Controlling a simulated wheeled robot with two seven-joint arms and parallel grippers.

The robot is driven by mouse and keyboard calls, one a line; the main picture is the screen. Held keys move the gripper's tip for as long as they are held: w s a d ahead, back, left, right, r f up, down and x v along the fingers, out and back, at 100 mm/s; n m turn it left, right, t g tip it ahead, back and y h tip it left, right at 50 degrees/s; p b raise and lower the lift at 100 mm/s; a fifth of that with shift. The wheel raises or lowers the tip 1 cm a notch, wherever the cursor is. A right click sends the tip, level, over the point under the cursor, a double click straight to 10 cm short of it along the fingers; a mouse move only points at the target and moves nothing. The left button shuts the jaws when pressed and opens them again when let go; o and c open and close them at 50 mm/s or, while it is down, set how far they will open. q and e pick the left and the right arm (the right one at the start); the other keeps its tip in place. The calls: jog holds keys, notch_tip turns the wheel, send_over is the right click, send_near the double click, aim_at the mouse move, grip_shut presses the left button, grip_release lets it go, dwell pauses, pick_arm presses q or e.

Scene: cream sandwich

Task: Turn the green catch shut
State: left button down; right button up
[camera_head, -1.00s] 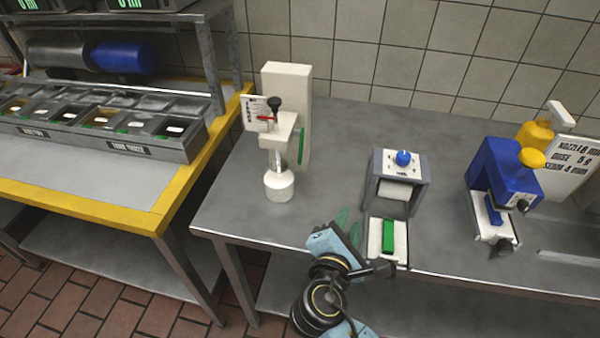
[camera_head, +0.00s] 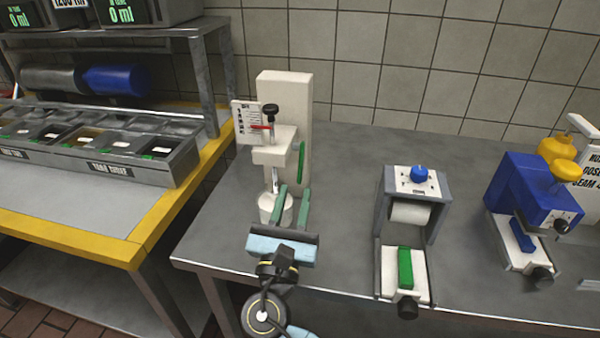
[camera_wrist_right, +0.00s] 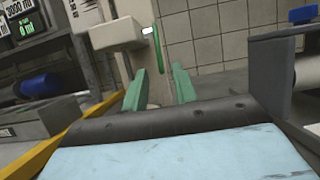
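A long green bar (camera_head: 301,162) stands upright on the right side of the tall white machine (camera_head: 296,95); it looks like the green catch. It also shows in the right wrist view (camera_wrist_right: 158,38), near the top centre. My right gripper (camera_head: 292,190) is open and empty, its two green fingers pointing at the machine's base, in front of and below the bar. In the wrist view the fingers (camera_wrist_right: 160,86) are apart with nothing between them. A white round cup (camera_head: 270,208) at the machine's foot is partly hidden behind the fingers. My left gripper is not in view.
Right of the gripper stands a grey roller device (camera_head: 383,215) with a green block (camera_head: 405,268) on its front plate. A blue machine (camera_head: 520,190) stands farther right. A yellow-edged counter (camera_head: 120,250) with bins is at left. The steel table (camera_head: 340,230) is clear between machine and roller device.

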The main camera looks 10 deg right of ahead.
aim_at(299, 180)
jog(key=x, duration=0.6)
jog(key=shift+s, duration=0.1)
jog(key=shift+c, duration=0.5)
grip_shut()
